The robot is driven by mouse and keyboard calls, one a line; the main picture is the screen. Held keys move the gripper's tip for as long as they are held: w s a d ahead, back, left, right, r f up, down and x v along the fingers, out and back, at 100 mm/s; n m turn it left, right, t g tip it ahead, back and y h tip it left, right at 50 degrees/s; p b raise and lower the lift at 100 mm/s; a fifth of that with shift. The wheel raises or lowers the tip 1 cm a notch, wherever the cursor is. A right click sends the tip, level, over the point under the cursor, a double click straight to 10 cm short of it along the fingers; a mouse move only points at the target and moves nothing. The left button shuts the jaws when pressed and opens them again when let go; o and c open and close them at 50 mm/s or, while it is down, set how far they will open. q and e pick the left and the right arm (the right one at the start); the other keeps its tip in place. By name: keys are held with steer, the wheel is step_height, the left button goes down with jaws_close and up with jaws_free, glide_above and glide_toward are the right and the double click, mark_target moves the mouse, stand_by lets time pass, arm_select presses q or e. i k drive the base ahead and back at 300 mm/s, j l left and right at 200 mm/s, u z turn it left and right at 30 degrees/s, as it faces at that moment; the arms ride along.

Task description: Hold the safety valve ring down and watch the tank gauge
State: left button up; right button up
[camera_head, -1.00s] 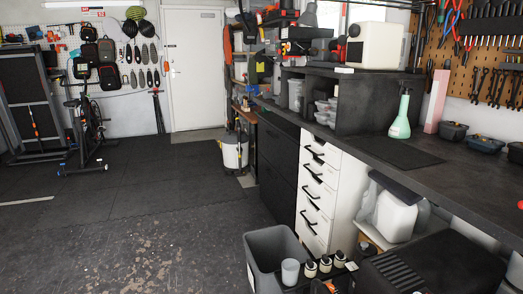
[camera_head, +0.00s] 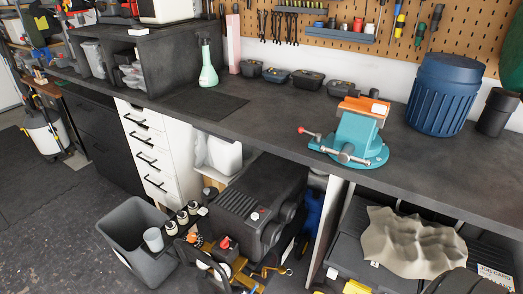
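A black ribbed machine (camera_head: 240,205) that looks like an air compressor stands on the floor under the front edge of the workbench. A red knob (camera_head: 225,243) and several brass-coloured fittings (camera_head: 240,280) show at its near side, low in the picture. A small ring-like shape (camera_head: 288,272) is at the right end of the brass fittings; I cannot tell whether it is the safety valve ring. A dark curved part crosses in front at the bottom. I cannot make out a readable gauge face. Neither of my grippers shows in this view.
A grey bin (camera_head: 125,225) and several small bottles stand left of the machine. The dark workbench (camera_head: 270,110) overhangs behind it, with a teal vise (camera_head: 355,135) and a blue barrel (camera_head: 440,95) on top. A shelf with crumpled beige cloth (camera_head: 410,240) is to the right. Open floor lies left.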

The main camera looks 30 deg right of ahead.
mark_target(282, 270)
steer(key=z, duration=1.2)
